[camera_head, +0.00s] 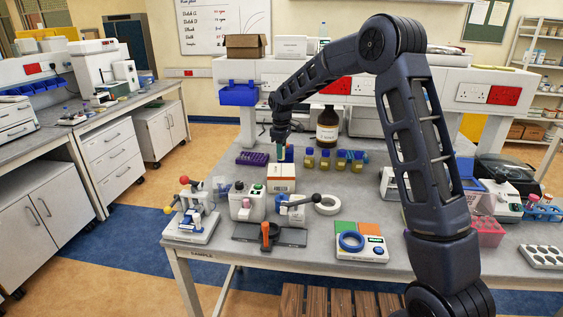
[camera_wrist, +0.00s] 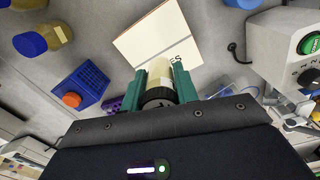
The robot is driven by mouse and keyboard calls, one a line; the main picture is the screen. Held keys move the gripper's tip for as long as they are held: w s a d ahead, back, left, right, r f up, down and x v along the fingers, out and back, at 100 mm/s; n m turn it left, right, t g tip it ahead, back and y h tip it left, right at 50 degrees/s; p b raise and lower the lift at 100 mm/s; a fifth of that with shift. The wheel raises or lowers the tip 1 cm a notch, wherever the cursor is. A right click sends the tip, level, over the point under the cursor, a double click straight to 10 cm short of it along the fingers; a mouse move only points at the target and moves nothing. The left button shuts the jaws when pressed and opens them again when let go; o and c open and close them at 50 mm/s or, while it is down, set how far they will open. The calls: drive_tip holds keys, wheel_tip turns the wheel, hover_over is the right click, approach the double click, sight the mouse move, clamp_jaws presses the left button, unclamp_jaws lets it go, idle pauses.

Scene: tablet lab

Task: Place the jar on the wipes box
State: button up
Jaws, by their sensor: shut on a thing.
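The jar (camera_wrist: 161,72) has a cream body and a black ribbed lid. My gripper (camera_wrist: 158,76) is shut on it, with a teal finger on each side, in the wrist view. The wipes box (camera_wrist: 150,32) has a pale top with dark lettering; the jar overlaps its near edge in this view. In the head view the wipes box (camera_head: 281,170) stands mid-table with a white top and orange-brown side, and my gripper (camera_head: 280,150) is just above or behind it. Whether the jar touches the box cannot be told.
A purple rack (camera_head: 252,158) stands left of the box, and several yellow jars with blue lids (camera_head: 325,160) stand to the right. A white device with knobs (camera_head: 247,202) is at the front left. A brown bottle (camera_head: 327,127) stands behind.

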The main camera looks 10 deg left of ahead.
drive_tip(key=shift+f, duration=2.35)
drive_tip(key=shift+f, duration=0.1)
drive_tip(key=o, duration=1)
wheel_tip(320, 180, up, 12)
drive_tip(key=shift+f, duration=0.2)
drive_tip(key=shift+r, duration=0.35)
drive_tip(key=shift+d, duration=0.1)
